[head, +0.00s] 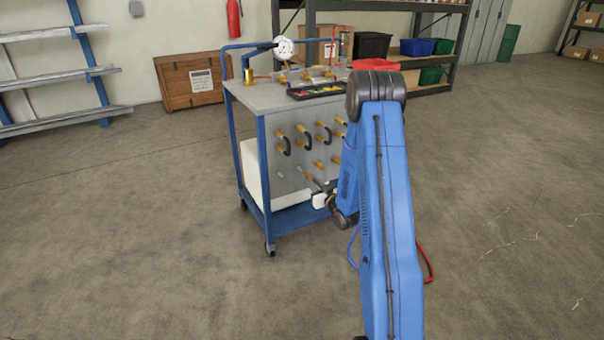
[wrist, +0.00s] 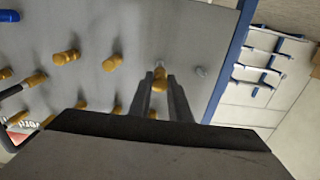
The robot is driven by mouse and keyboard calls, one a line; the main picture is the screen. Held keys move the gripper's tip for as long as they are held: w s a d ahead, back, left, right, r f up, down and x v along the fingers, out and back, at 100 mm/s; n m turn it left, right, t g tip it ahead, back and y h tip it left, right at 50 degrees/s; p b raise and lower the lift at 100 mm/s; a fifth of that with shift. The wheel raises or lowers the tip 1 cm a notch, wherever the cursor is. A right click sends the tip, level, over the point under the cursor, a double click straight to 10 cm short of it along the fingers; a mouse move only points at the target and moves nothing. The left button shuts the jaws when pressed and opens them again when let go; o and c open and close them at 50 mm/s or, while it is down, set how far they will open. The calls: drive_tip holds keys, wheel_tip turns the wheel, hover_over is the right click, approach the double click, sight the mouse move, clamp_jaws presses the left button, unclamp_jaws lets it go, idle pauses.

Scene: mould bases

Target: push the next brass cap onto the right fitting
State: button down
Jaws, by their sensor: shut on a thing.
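The mould base's grey front panel (head: 270,152) faces me on a blue cart and carries several brass fittings or caps (head: 320,165). My gripper (wrist: 159,84) reaches the lower part of the panel and is shut on a brass cap (wrist: 160,73). The cap's end shows between and just beyond the fingertips, close to the panel. I cannot tell whether it touches or sits on a fitting. A bare silver fitting (wrist: 200,71) stands to its right in the wrist view. In the head view a small pale fitting (head: 281,174) shows at the panel's lower left.
Black hoses (head: 302,140) loop between upper fittings. The blue cart (head: 262,165) has a gauge (head: 284,48) and a dark tray (head: 318,90) on top. A wooden crate (head: 194,80) and shelving stand behind. The floor left of the cart is clear.

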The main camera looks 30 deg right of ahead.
drive_tip(key=shift+s+d, duration=0.1)
drive_tip(key=shift+s, duration=2.75)
